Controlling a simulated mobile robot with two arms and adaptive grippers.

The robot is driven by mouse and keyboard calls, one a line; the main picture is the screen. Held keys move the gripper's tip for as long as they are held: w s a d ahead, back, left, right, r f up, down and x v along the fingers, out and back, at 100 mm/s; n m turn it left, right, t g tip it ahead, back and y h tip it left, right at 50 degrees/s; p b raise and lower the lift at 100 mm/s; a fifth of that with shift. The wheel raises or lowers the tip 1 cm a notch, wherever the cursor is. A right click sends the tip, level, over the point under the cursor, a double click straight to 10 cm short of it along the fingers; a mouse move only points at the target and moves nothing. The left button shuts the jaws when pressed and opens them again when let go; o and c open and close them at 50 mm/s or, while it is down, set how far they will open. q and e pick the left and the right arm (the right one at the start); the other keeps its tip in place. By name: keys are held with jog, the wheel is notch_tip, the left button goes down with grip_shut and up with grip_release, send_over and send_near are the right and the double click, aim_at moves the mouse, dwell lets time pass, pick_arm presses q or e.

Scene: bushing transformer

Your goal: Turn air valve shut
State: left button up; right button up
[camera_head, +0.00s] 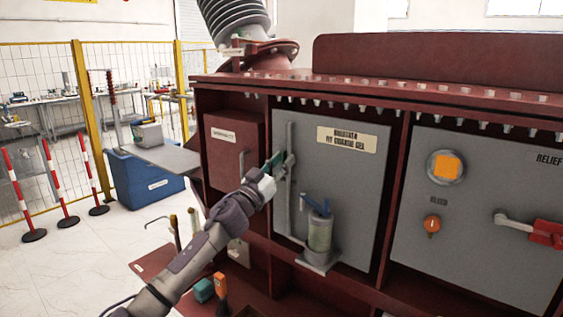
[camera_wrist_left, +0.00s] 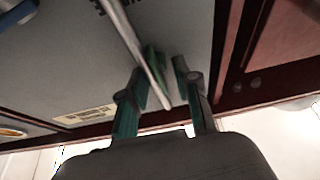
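My left gripper (camera_head: 275,165) is raised in front of the large grey panel (camera_head: 362,185), at a grey vertical pipe (camera_head: 289,190) near the panel's left edge. In the left wrist view, its two teal-padded fingers (camera_wrist_left: 168,65) stand apart. A thin grey bar (camera_wrist_left: 138,48) reaches down between them, with its end in the gap; whether it touches a pad is unclear. Lower on the panel, a blue valve handle (camera_head: 317,206) sits on a clear cylinder (camera_head: 320,233). No label names the air valve. My right gripper is out of view.
A red-handled lever (camera_head: 543,233), an orange square button (camera_head: 446,167) and an orange knob (camera_head: 432,224) are on the right panel. A dark red box (camera_head: 235,150) stands left of the gripper. Several tools stand below my arm. Striped posts and a yellow fence are at left.

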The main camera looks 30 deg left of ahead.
pick_arm(q)
grip_shut()
jog(key=shift+m, duration=0.5)
jog(key=shift+m+g+h+p, duration=1.1)
jog(key=shift+m+p, duration=0.15)
jog(key=shift+m, duration=2.3)
jog(key=shift+m+g+h+p, duration=0.95)
jog(key=shift+m+g+p, duration=0.25)
jog(key=shift+m, duration=2.3)
jog(key=shift+m+g+h+p, duration=1.05)
jog(key=shift+m+p, duration=0.25)
jog(key=shift+m, duration=2.25)
jog(key=shift+f, duration=0.1)
